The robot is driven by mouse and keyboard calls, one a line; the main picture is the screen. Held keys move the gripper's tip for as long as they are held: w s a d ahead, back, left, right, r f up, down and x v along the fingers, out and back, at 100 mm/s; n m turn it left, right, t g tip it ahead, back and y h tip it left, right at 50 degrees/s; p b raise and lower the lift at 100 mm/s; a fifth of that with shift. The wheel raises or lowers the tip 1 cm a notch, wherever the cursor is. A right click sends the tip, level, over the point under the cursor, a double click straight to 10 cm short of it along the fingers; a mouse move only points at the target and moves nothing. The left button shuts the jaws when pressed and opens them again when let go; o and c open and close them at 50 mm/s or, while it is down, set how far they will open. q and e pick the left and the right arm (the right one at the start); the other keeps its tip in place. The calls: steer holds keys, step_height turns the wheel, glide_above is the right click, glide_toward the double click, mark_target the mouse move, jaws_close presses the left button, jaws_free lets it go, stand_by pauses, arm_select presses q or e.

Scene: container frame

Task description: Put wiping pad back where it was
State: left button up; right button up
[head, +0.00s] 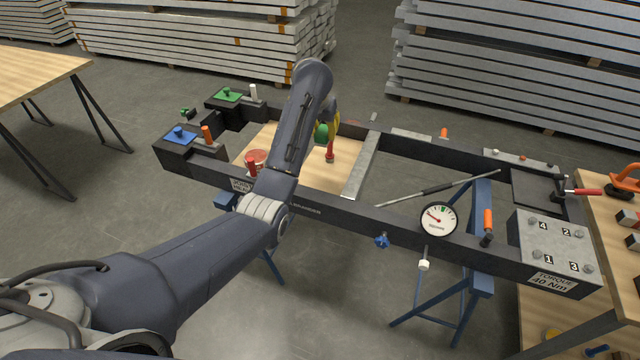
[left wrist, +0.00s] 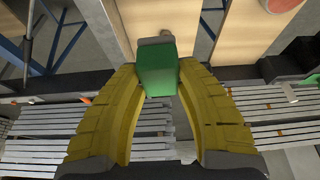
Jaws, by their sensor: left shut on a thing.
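My left gripper (head: 326,130) is over the wooden panel inside the dark frame, partly hidden by my own arm. In the left wrist view its yellow fingers (left wrist: 157,82) are shut on a green block (left wrist: 157,75). A small grey-brown part (left wrist: 155,40) shows at the block's far end. The green block (head: 320,133) also shows in the head view. I cannot tell for certain whether it is the wiping pad. A red upright piece (head: 330,151) appears just below the gripper; whether they touch is unclear. My right gripper is not in view.
Black blocks with a green plate (head: 229,95) and a blue plate (head: 180,133) stand at the frame's left end. A gauge (head: 438,218) and a torque block (head: 553,245) are at the right.

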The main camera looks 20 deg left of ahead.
arm_select(q)
steer(key=shift+s+a+r, duration=0.3)
steer(key=shift+a+r, duration=0.15)
steer(key=shift+a, duration=0.05)
steer(key=shift+s+a, duration=0.15)
steer(key=shift+s, duration=0.05)
step_height(320, 180, down, 20)
steer(key=shift+s+a+r, duration=0.1)
steer(key=shift+s, duration=0.05)
steer(key=o, duration=1.1)
steer(key=shift+o, duration=0.2)
steer(key=v, duration=1.2)
